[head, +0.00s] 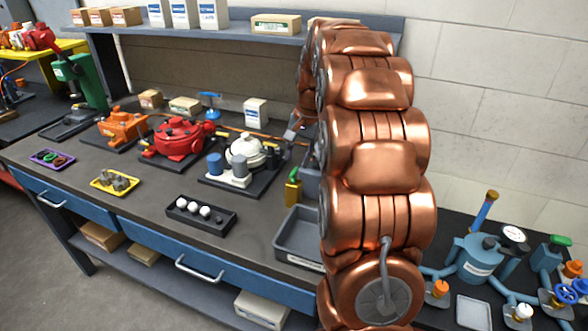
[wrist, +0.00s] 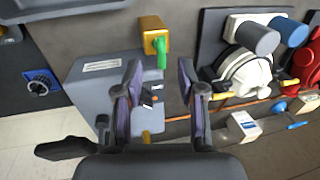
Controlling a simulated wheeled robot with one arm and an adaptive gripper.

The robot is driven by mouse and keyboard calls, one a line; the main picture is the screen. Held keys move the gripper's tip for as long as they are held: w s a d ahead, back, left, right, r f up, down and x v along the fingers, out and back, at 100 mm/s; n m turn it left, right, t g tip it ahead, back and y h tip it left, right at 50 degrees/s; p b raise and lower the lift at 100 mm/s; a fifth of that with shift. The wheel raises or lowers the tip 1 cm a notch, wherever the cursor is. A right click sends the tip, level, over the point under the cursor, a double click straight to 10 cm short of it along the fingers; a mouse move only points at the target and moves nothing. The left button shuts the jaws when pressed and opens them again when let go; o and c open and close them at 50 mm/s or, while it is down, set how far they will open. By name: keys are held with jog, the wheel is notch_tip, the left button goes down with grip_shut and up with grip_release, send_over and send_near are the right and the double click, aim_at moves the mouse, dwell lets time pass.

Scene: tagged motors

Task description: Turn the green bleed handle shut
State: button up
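A green handle (wrist: 162,50) sits on a small brass-yellow block (wrist: 152,35) in the wrist view, beside a grey box with a white label. In the head view the yellow block (head: 293,192) stands at the bench's right part, left of my copper arm, with the green handle (head: 294,173) on top. My gripper (wrist: 160,82) is open, with its two dark fingers apart and nothing held. The handle shows beyond the fingertips, between the fingers' lines; I cannot tell how far off. In the head view my arm largely hides the gripper.
The grey box (wrist: 98,67) lies close to the left finger. The white motor (wrist: 245,70) with grey and blue cylinders is to the right. An orange cable (wrist: 235,107) runs along the bench. A grey tray (head: 292,250) and a black tray (head: 200,214) lie in front.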

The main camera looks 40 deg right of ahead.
aim_at(294, 172)
jog(key=shift+w+a+f+p, duration=0.15)
jog(key=shift+f+p, duration=0.1)
jog(key=shift+f, duration=0.65)
jog(key=shift+w+f+p, duration=0.15)
jog(key=shift+f+p, duration=0.1)
jog(key=shift+f, duration=0.7)
jog(key=shift+w+a+f+p, duration=0.15)
jog(key=shift+f+p, duration=0.1)
jog(key=shift+f, duration=0.65)
grip_shut()
